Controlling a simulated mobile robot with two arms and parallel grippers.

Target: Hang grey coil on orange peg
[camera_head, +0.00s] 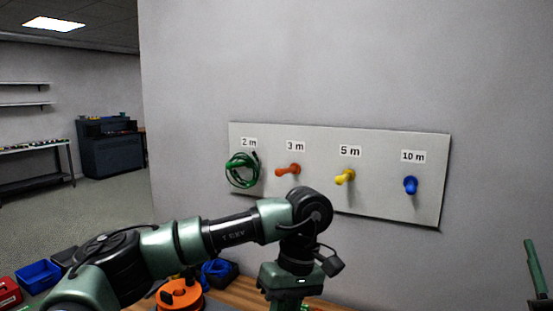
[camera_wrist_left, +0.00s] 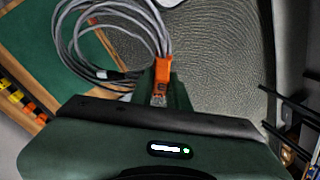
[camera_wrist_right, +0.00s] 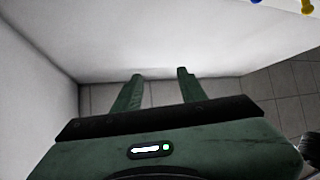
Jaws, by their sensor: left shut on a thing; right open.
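The grey coil (camera_wrist_left: 125,22) shows in the left wrist view, with an orange tie or tag (camera_wrist_left: 161,65) around its bundle. My left gripper (camera_wrist_left: 165,75) is shut on the coil at this orange part, and the loops hang away beyond the fingertips. The coil is hidden in the head view, where my left gripper (camera_head: 290,285) is low in front of the wall. The orange peg (camera_head: 288,170) is bare on the wall board under the label "3 m". My right gripper (camera_wrist_right: 160,78) is open and empty in the right wrist view.
The pale board (camera_head: 320,195) also has a green peg holding a green coil (camera_head: 242,172), a bare yellow peg (camera_head: 345,177) and a bare blue peg (camera_head: 410,185).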

